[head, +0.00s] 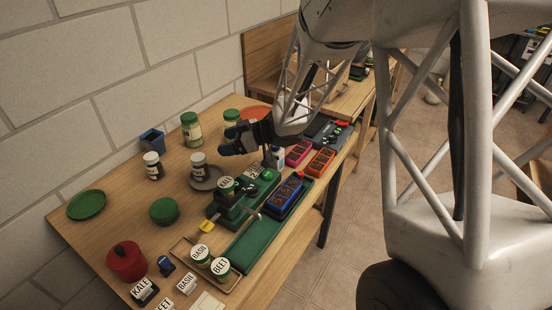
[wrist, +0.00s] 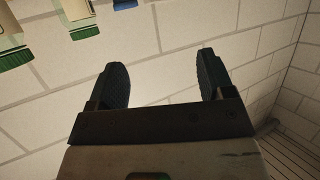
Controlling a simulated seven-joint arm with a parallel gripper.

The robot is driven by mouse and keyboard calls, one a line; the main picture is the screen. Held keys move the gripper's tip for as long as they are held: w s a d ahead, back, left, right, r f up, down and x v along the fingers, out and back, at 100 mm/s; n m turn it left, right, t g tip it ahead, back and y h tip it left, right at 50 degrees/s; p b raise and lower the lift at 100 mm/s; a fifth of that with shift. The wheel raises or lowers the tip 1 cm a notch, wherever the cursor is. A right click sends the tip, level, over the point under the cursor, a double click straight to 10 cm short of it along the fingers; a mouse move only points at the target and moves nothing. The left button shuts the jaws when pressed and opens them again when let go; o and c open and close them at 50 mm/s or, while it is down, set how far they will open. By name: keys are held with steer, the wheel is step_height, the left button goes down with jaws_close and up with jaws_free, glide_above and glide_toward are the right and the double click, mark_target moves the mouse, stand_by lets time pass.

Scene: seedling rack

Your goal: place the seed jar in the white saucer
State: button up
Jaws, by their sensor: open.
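Several jars stand on the wooden table, and I cannot tell which one the task means. A green-lidded jar (head: 191,130) stands near the wall, and a second green-lidded jar (head: 231,118) stands behind my gripper. A dark jar with a pale lid (head: 153,168) stands to the left. A similar jar (head: 198,164) stands in or over a grey saucer (head: 207,183); no clearly white saucer shows. My gripper (head: 226,146) is open, above the table right of that saucer. In the wrist view the open fingers (wrist: 161,72) have nothing between them; parts of jars (wrist: 15,56) show upper left.
A green plate (head: 86,205), green bowl (head: 163,211) and red pot (head: 126,261) occupy the left and front. A tray with labelled jars (head: 220,268), a green rack (head: 248,240) and coloured seedling trays (head: 320,162) line the right edge. A blue box (head: 152,139) stands by the wall.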

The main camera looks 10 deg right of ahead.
steer(key=d+r+m+t+h, duration=0.5)
steer(key=d+r+t+h, duration=0.2)
steer(key=d+r, duration=0.15)
steer(key=s+d+r+m+h, duration=0.5)
steer(key=s+d+h, duration=0.1)
steer(key=s+d, duration=0.15)
steer(key=s+m+g, duration=0.4)
steer(key=s+g, duration=0.4)
steer(key=s, duration=2.1)
steer(key=shift+d+f+m, duration=0.15)
steer(key=shift+f+m, duration=0.05)
steer(key=shift+m, duration=0.2)
